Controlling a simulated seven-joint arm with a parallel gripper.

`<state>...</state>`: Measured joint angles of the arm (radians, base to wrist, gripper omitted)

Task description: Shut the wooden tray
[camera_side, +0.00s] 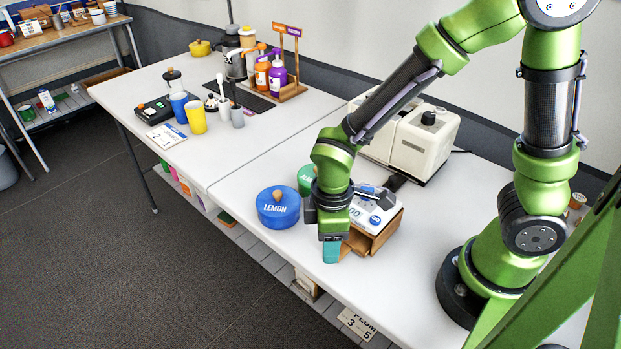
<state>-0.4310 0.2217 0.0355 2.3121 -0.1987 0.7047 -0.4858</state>
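The wooden tray (354,242) shows as a piece of brown wood low at the front of a small wooden box (386,232) on the white table. A white device with a dial (376,219) sits on top of the box. How far the tray stands out is hard to tell, because my gripper covers part of it. My gripper (331,250) points down at the left front of the box, its teal fingertip low beside the wood. The fingers overlap in this view, so their opening and any contact with the tray are unclear.
A blue pot labelled LEMON (278,209) stands close left of my gripper, with a green pot (307,178) behind. A cream machine (412,140) stands behind the box. Cups and bottles (277,77) fill the far left. The table's front edge is near.

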